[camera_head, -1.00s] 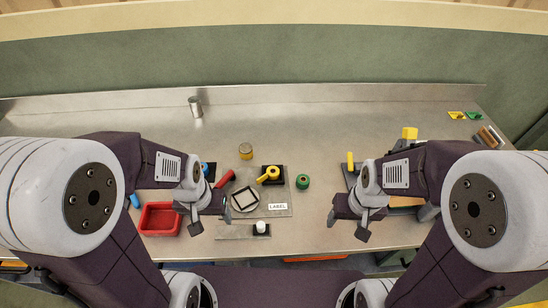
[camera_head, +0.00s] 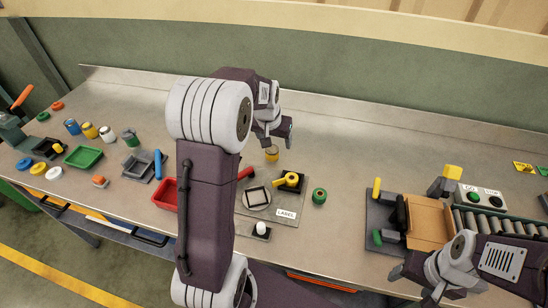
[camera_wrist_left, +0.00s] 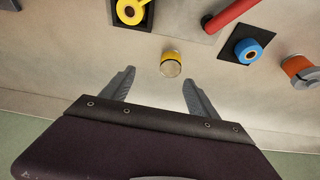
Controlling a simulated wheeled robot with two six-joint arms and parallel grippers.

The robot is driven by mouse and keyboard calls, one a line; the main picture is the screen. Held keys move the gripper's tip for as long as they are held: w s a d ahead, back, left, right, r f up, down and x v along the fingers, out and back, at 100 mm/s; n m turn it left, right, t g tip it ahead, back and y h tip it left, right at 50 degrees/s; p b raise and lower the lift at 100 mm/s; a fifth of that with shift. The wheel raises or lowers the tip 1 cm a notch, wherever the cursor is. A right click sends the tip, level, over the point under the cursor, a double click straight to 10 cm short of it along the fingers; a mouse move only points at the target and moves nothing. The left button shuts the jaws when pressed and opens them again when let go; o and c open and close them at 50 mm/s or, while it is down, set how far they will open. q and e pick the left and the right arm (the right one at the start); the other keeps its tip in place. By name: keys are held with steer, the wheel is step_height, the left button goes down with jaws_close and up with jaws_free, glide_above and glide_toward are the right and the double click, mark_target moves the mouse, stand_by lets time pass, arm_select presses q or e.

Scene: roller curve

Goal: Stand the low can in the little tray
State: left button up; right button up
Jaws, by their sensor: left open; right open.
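A low can with a yellow band and a metal top (camera_head: 272,153) stands upright on the steel bench, behind the labelled plate. It also shows in the left wrist view (camera_wrist_left: 171,64), just beyond my open left fingers and roughly between their lines. My left gripper (camera_head: 277,139) is open and empty close behind the can; no contact is visible. The gripper also shows in the left wrist view (camera_wrist_left: 158,84). A small red tray (camera_head: 166,195) is partly hidden by my left arm. A small green tray (camera_head: 83,157) lies farther left; both look empty. My right gripper (camera_head: 415,287) is open at lower right.
The plate (camera_head: 285,214) beside the can carries a yellow-handled part and a round part. A green roll (camera_head: 319,196) stands right of it. Several cans, including a blue one (camera_head: 72,127), stand at left. A roller conveyor (camera_head: 500,224) is at right. The bench's back strip is clear.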

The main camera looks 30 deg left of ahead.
mark_target(272, 149)
steer(key=shift+w+f, duration=0.1)
steer(key=shift+f, duration=0.3)
steer(key=shift+a, duration=0.1)
steer(key=shift+a+r, duration=0.1)
steer(key=shift+r, duration=0.1)
steer(key=shift+s+r, duration=0.15)
steer(key=shift+s, duration=0.1)
steer(key=shift+w, duration=0.2)
arm_select(q)
steer(key=shift+n, duration=0.3)
steer(key=w+a+f, duration=0.1)
steer(key=f, duration=0.2)
steer(key=w+a+f+p, duration=0.1)
steer(key=w+f, duration=0.1)
steer(key=f, duration=0.1)
steer(key=w+a+f, duration=0.1)
steer(key=f, duration=0.2)
steer(key=shift+w+a+f, duration=0.15)
steer(key=shift+w+a, duration=0.1)
steer(key=shift+a, duration=0.1)
arm_select(e)
steer(key=shift+r, duration=0.4)
arm_select(q)
steer(key=shift+s, duration=0.1)
jaws_close()
arm_select(e)
steer(key=shift+s, duration=0.1)
arm_select(q)
steer(key=shift+r, duration=0.2)
